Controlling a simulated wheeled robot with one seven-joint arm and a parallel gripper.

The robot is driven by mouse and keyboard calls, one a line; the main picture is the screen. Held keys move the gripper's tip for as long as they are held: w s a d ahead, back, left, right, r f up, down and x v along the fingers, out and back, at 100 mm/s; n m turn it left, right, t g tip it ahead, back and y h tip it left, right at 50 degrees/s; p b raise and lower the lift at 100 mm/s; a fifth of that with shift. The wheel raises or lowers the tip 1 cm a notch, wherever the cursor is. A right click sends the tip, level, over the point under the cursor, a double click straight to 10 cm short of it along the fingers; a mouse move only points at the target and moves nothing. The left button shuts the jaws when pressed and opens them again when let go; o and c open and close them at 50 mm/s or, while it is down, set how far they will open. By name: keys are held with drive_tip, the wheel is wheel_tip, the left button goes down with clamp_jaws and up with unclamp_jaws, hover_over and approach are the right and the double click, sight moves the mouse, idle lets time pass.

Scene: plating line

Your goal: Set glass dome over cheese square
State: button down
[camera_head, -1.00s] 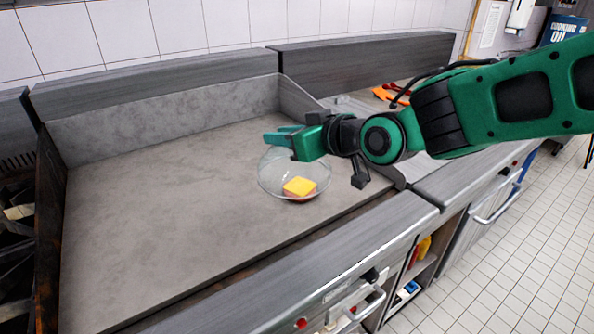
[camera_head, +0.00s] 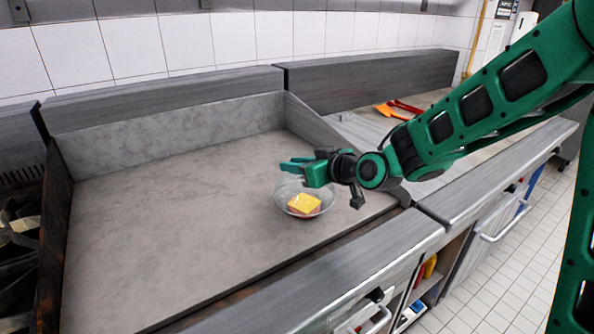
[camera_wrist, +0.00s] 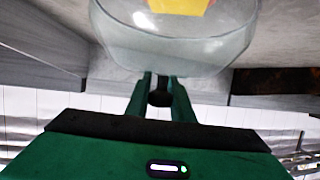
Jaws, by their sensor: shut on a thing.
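The clear glass dome (camera_head: 283,203) is on the grey cooking surface's right part, held from above by my gripper (camera_head: 297,168). My gripper is shut on the dome's top; the wrist view shows the fingers (camera_wrist: 158,92) against the glass dome (camera_wrist: 165,50). The cheese square (camera_head: 304,202), yellow on top with a reddish-brown layer under it, shows through the glass within the dome's outline. Part of the yellow cheese (camera_wrist: 180,5) also shows at the top edge of the wrist view. I cannot tell whether the dome's rim touches the surface.
The grey flat surface (camera_head: 170,215) is clear to the left, with raised walls at the back and right. Orange and red utensils (camera_head: 392,108) lie on the counter beyond the right wall. A front ledge (camera_head: 330,275) runs along the near side.

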drive_tip(key=shift+f, duration=0.7)
drive_tip(key=shift+f, duration=0.4)
drive_tip(key=shift+f, duration=0.2)
drive_tip(key=c, duration=1.5)
unclamp_jaws()
drive_tip(key=shift+c, duration=0.2)
drive_tip(key=shift+r, duration=0.25)
wheel_tip(320, 180, up, 5)
hover_over(326, 200)
drive_tip(key=shift+f, duration=0.1)
